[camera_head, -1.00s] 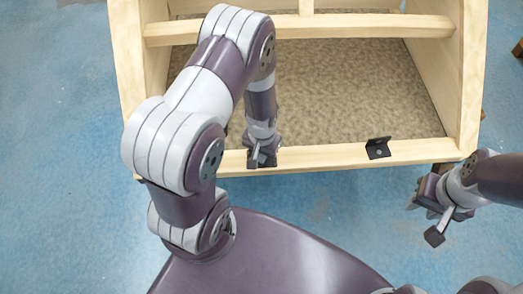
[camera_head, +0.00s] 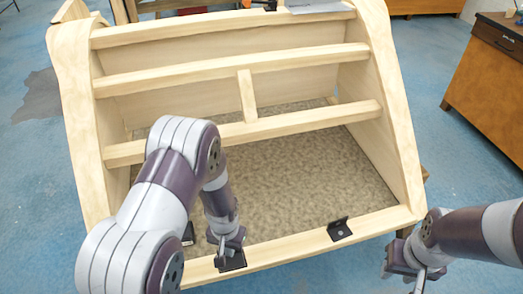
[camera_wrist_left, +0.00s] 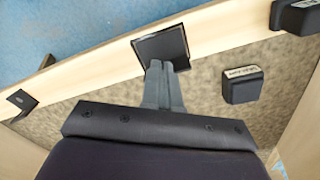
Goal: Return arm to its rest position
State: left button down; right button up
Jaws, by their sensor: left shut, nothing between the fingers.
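My left gripper (camera_head: 226,248) points down at the front rail of the wooden frame (camera_head: 300,246). In the left wrist view its fingers (camera_wrist_left: 160,85) are together with nothing between them. Their tips are at a black bracket (camera_wrist_left: 160,46) on the rail; I cannot tell whether they touch it. This bracket also shows under the gripper in the head view (camera_head: 231,263). My right gripper (camera_head: 402,270) is low at the right, outside the frame's right front corner. Its fingers look apart and empty, partly cut off by the picture's edge.
Another black bracket (camera_head: 339,229) sits on the front rail to the right. A small labelled black block (camera_wrist_left: 241,85) is on the speckled panel (camera_wrist_left: 215,115). Cross rails (camera_head: 230,68) span the frame above. A wooden cabinet (camera_head: 490,85) stands right; blue floor (camera_head: 30,190) is open left.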

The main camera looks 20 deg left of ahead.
pick_arm(q)
jog(key=s+d+r, duration=0.1)
jog(key=s+r, duration=0.1)
jog(key=r, duration=0.7)
jog(key=s+d+r+t, duration=0.1)
jog(key=s+r, duration=0.1)
jog(key=r, duration=0.8)
jog(key=shift+s+d, duration=0.15)
jog(key=shift+d, duration=0.1)
